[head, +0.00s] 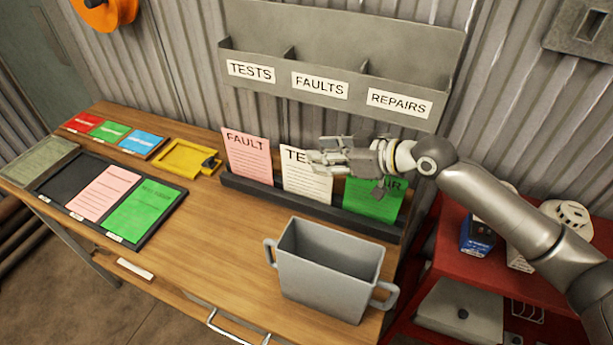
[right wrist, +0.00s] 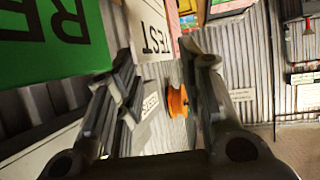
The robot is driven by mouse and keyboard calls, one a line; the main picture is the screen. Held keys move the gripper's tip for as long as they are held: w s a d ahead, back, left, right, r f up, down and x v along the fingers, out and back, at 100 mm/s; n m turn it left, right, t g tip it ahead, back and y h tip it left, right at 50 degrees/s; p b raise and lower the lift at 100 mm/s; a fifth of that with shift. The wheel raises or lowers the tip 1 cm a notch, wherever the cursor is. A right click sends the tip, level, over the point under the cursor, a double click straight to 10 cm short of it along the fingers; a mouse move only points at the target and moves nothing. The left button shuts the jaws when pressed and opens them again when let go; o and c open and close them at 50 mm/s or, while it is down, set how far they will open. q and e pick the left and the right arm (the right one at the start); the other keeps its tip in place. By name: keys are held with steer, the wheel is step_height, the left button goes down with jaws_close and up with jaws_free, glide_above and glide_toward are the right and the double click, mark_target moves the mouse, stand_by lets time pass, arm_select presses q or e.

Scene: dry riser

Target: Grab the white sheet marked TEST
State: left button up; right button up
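The white TEST sheet (head: 305,184) stands upright in a dark rack (head: 262,193) on the wooden bench, between the pink FAULT sheet (head: 248,158) and the green sheet (head: 372,202). My right gripper (head: 322,157) is at the upper right of the TEST sheet and hides part of its heading. In the right wrist view its two fingers (right wrist: 165,68) are apart, with the TEST sheet (right wrist: 150,25) showing beyond and between the tips. The green sheet (right wrist: 50,40) shows at the left there. I cannot tell whether a finger touches the paper. My left gripper is not in view.
A wall holder (head: 330,62) labelled TESTS, FAULTS and REPAIRS hangs above the rack. A grey two-handled bin (head: 325,275) stands in front. A dark tray (head: 150,244) with pink and green sheets lies left. A red cart (head: 440,262) stands right. The middle bench is clear.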

steer(key=p+x, duration=0.1)
steer(key=x, duration=0.3)
steer(key=shift+w+a+f, duration=0.1)
steer(key=shift+w+a, duration=0.15)
steer(key=shift+a, duration=0.05)
steer(key=shift+w+a+f, duration=0.2)
steer(key=shift+a, duration=0.1)
steer(key=shift+a+f, duration=0.1)
steer(key=shift+c, duration=0.9)
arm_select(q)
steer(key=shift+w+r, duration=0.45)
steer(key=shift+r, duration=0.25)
arm_select(e)
jaws_close()
